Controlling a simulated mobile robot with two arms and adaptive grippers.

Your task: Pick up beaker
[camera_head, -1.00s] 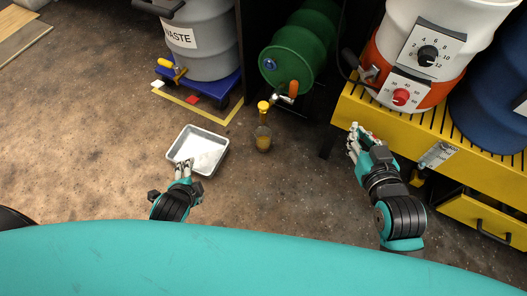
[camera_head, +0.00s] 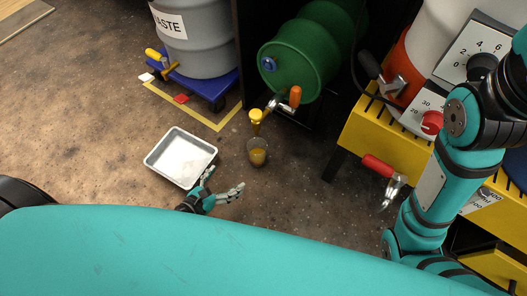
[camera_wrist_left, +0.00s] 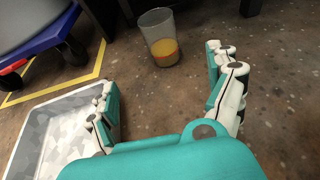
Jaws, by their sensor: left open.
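The clear beaker (camera_head: 257,152) stands upright on the floor below the green drum, with amber liquid in it. A yellow-topped piece (camera_head: 256,116) shows just above its rim in the head view. The beaker also shows at the top of the left wrist view (camera_wrist_left: 160,38). My left gripper (camera_head: 219,184) is open and empty, in front and to the left of the beaker. In the left wrist view, its fingers (camera_wrist_left: 164,76) are spread and the beaker lies beyond the gap between them, apart from both. My right arm is raised at the right; its gripper is out of view.
A white tray (camera_head: 151,164) lies on the floor left of the beaker. A green drum (camera_head: 305,55) with an orange handle (camera_head: 295,97) is behind it. A yellow stand (camera_head: 365,135) with a red-handled tap (camera_head: 378,165) is at right. A grey waste drum (camera_head: 197,50) stands on a blue dolly (camera_head: 205,84).

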